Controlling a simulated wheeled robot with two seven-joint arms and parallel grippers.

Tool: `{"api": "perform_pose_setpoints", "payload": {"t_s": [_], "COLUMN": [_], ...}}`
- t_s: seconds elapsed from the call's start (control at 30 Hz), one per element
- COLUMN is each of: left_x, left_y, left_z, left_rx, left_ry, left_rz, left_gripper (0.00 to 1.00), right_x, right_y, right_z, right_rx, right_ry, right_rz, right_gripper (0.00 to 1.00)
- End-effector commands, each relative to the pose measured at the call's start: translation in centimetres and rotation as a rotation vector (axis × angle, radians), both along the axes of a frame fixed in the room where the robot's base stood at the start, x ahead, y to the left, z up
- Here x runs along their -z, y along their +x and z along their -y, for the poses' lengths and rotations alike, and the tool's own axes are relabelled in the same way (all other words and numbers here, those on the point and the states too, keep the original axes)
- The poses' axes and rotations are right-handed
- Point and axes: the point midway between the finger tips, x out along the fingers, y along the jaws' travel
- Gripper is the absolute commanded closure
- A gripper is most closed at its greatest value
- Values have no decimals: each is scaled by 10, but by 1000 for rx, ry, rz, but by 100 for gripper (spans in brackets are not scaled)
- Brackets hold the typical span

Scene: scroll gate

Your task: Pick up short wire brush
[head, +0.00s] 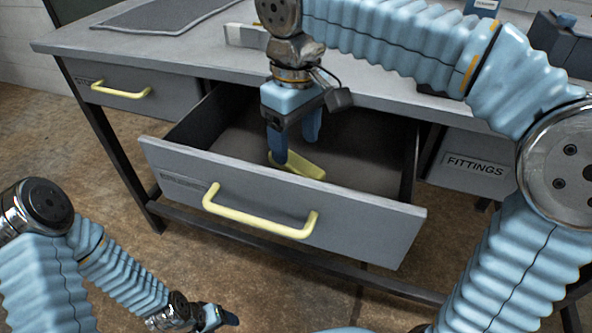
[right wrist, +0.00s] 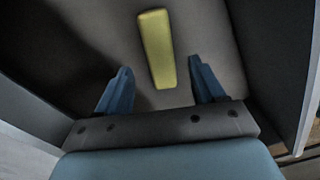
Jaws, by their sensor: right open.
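The short wire brush shows as a yellow oblong block (head: 305,167) lying on the floor of the open drawer (head: 350,170); no bristles are visible. In the right wrist view the brush (right wrist: 157,48) lies lengthwise between and beyond the fingertips. My right gripper (head: 295,149) is open inside the drawer, pointing down over the brush. Its blue fingers (right wrist: 160,68) are on either side of the brush's near end, with gaps. One finger hides part of the brush in the head view. My left gripper (head: 220,318) is low at the bottom left, away from the drawer; its jaw state is unclear.
The drawer's front panel has a yellow handle (head: 260,218), and its side walls stand close around my right gripper. A shut drawer (head: 130,88) is at left and a panel labelled FITTINGS (head: 475,165) at right. The worktop (head: 215,58) overhangs the drawer's back.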

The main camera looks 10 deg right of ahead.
Motion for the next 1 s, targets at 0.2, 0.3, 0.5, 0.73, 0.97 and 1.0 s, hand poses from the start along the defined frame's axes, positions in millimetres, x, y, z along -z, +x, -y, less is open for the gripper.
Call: {"api": "perform_pose_setpoints", "payload": {"t_s": [0.2, 0.3, 0.5, 0.73, 0.97, 1.0], "left_x": [7, 11, 13, 13, 13, 13], "left_y": [1, 2, 2, 2, 2, 2], "left_z": [-2, -3, -4, -4, -4, -4], "left_rx": [-3, -6, -7, -7, -7, -7], "left_ry": [2, 4, 7, 7, 7, 7], "left_rz": [2, 3, 4, 4, 4, 4], "left_gripper": [32, 32, 32, 32, 32, 32], "right_x": [23, 40, 58, 58, 57, 57], "right_y": [-1, -1, -1, -1, -1, -1], "right_z": [1, 1, 1, 1, 1, 1], "right_rx": [1, 1, 1, 1, 1, 1], "right_ry": [-1, -1, 0, 1, 1, 1], "right_rz": [-2, -1, 0, 1, 1, 1], "right_gripper": [32, 32, 32, 36, 72, 78]}}
